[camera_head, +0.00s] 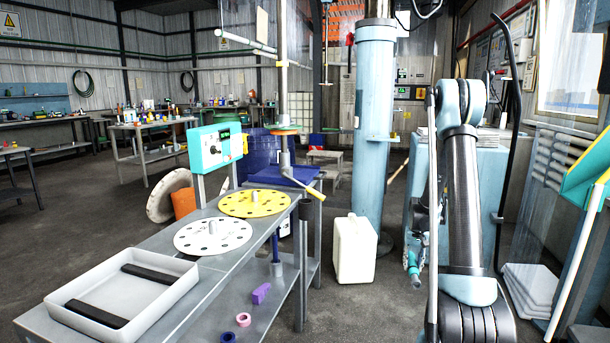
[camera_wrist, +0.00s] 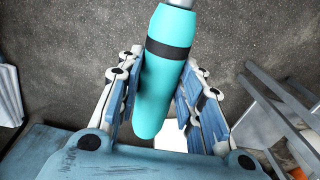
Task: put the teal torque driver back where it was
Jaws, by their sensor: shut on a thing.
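The teal torque driver (camera_wrist: 162,85) is between the fingers of my gripper (camera_wrist: 160,72) in the wrist view. It has a black band near its upper end and a metal shaft leaving the top of the picture. In the head view the driver (camera_head: 413,262) shows small and hangs over the floor beside my arm, right of the white jug. My gripper (camera_head: 418,238) is seen edge-on there, shut on the driver. I cannot tell from these frames where the driver was before.
A white tray (camera_head: 118,278) with two dark strips stands on the grey bench (camera_head: 212,292). White (camera_head: 186,238) and yellow (camera_head: 278,201) perforated discs lie behind it. A white jug (camera_head: 355,251) stands on the floor before the blue column (camera_head: 373,125). Some floor (camera_head: 375,315) is clear.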

